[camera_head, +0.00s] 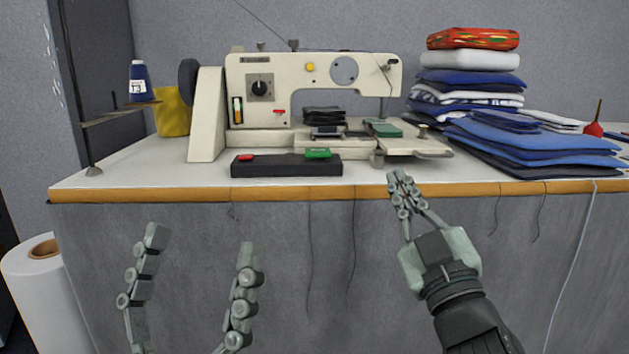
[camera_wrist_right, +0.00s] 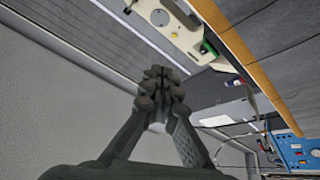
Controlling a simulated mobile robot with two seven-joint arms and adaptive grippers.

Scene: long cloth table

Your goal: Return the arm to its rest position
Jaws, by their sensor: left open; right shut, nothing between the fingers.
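My left gripper (camera_head: 198,265) is at the lower left of the head view, in front of the table's front face. Its two fingers stand wide apart with nothing between them. My right gripper (camera_head: 398,180) reaches up from the lower right of the head view. Its fingertips are together and empty, close to the table's front edge in the picture. In the right wrist view the right gripper (camera_wrist_right: 158,75) also shows with its fingers closed and no object between them.
The cloth table (camera_head: 160,192) has a wooden front edge. On it are a sewing machine (camera_head: 305,70), a black tray (camera_head: 270,168) with a green item (camera_head: 317,153), and stacked folded cloths (camera_head: 540,145). A spool (camera_head: 138,82) stands left; a white roll (camera_head: 45,290) stands at lower left.

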